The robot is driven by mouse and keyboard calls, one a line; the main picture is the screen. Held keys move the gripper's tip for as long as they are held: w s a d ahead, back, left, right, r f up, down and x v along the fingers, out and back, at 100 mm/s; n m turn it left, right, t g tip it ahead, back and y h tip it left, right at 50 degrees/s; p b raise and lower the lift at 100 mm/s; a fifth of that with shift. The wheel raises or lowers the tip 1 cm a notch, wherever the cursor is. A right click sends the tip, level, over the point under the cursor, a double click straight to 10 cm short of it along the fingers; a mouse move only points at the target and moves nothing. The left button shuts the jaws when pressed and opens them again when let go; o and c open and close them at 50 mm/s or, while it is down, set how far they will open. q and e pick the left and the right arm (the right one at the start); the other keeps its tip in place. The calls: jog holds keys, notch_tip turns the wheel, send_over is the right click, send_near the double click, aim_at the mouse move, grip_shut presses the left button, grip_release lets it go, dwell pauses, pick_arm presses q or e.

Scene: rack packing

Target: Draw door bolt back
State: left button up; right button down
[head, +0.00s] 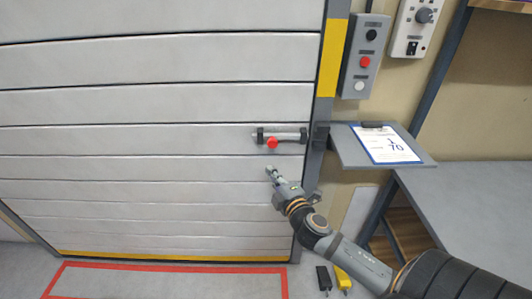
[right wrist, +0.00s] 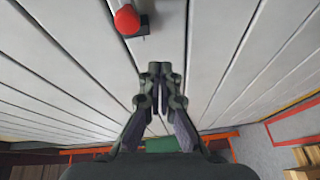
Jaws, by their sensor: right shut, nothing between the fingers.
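The door bolt (head: 290,136) is a grey bar in dark brackets on the white slatted door (head: 150,105), near its right edge. Its red knob (head: 272,143) hangs at the left part of the bar. The right end of the bar reaches toward the dark block on the door frame; I cannot tell whether it sits inside. My right gripper (head: 271,172) is shut and empty, just below the knob and apart from it. In the right wrist view the red knob (right wrist: 127,20) is at the top, left of the shut fingertips (right wrist: 159,72). My left gripper is not in view.
A control box (head: 361,58) with buttons hangs right of the door. A small shelf with a clipboard (head: 385,144) juts out beside the frame, above a grey table (head: 480,200). A red-outlined floor area (head: 170,266) lies before the door.

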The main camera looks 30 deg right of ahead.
notch_tip(320, 180, up, 4)
jog(key=a+t, duration=0.1)
jog(key=a, duration=0.1)
jog(key=w+d+r+p, duration=0.1)
jog(key=w+p, duration=0.3)
jog(key=w, duration=0.6)
jog(key=shift+n+y, duration=0.4)
jog(key=s+d, duration=0.1)
jog(key=d, duration=0.1)
jog(key=s+d+f+b, duration=0.1)
jog(key=shift+s+d, duration=0.15)
jog(key=shift+d, duration=0.2)
